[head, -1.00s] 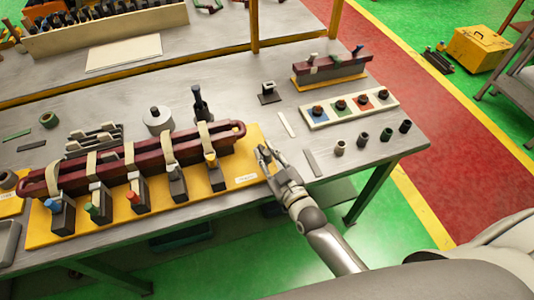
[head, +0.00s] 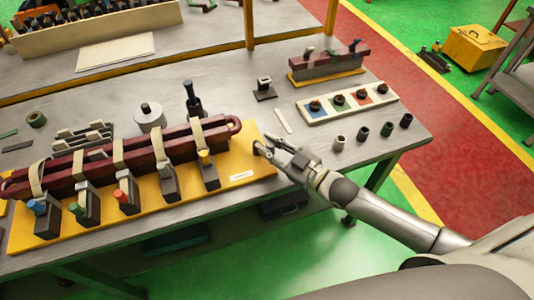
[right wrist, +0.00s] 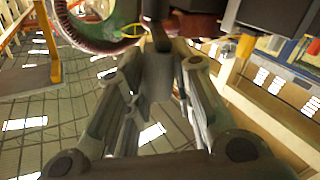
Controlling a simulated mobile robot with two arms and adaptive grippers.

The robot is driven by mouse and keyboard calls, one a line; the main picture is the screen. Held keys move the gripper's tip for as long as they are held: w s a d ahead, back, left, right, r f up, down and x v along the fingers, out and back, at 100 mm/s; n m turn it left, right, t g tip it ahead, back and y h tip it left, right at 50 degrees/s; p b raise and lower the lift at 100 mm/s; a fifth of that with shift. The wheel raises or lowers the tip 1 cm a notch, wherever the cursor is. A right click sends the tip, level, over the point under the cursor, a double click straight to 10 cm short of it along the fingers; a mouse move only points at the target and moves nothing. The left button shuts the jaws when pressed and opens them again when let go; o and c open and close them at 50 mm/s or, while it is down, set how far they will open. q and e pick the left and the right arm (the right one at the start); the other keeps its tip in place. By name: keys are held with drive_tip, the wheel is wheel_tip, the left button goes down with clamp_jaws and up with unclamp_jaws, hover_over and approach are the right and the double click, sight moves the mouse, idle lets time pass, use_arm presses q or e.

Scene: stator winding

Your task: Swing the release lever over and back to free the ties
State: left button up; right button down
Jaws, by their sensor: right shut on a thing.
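A yellow board (head: 224,188) carries two long dark red bars (head: 112,158) with several cream ties (head: 117,150) looped over them. Dark clamp blocks with coloured tips (head: 125,199) stand along its front. My right gripper (head: 260,148) is at the board's right end. In the right wrist view, its fingers (right wrist: 158,90) are shut on a grey cylindrical grip (right wrist: 157,75) on a dark bar, apparently the release lever. The lever is mostly hidden by the gripper in the head view. My left gripper is not in view.
A pale tray with coloured squares (head: 329,110) and several small dark cylinders (head: 388,129) lie to the right. A grey spool (head: 148,118) and a black upright post (head: 191,98) stand behind the bars. A smaller red-bar fixture (head: 327,76) is at the back right.

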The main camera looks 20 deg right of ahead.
drive_tip(key=n+g+y+b, duration=0.1)
drive_tip(key=b, duration=0.1)
drive_tip(key=w+d+n+g+y+b, duration=0.1)
drive_tip(key=y+b, duration=0.1)
drive_tip(key=d+n+g+y+b, duration=0.1)
drive_tip(key=n+g+b, duration=0.1)
drive_tip(key=shift+w+f+y, duration=0.2)
drive_tip(key=shift+y, duration=0.1)
drive_tip(key=shift+w+d+r+n+g+y+b, duration=0.1)
drive_tip(key=shift+w+n+g+y+b, duration=0.1)
drive_tip(key=shift+n+g+y+b, duration=0.5)
drive_tip(key=shift+w+d+f+n+g+y+b, duration=0.2)
drive_tip(key=shift+n+g+b, duration=0.3)
drive_tip(key=shift+g, duration=0.45)
drive_tip(key=shift+w+d+r+n+g+y+b, duration=0.1)
drive_tip(key=shift+w+r+n+g+y+b, duration=0.1)
drive_tip(key=shift+n+g+y+b, duration=0.5)
drive_tip(key=shift+r+g, duration=0.15)
drive_tip(key=shift+g, duration=0.3)
drive_tip(key=c, duration=1.3)
unclamp_jaws()
drive_tip(key=shift+w, duration=0.15)
drive_tip(key=shift+d, duration=0.1)
drive_tip(key=v, duration=1.2)
drive_tip(key=shift+r, duration=0.1)
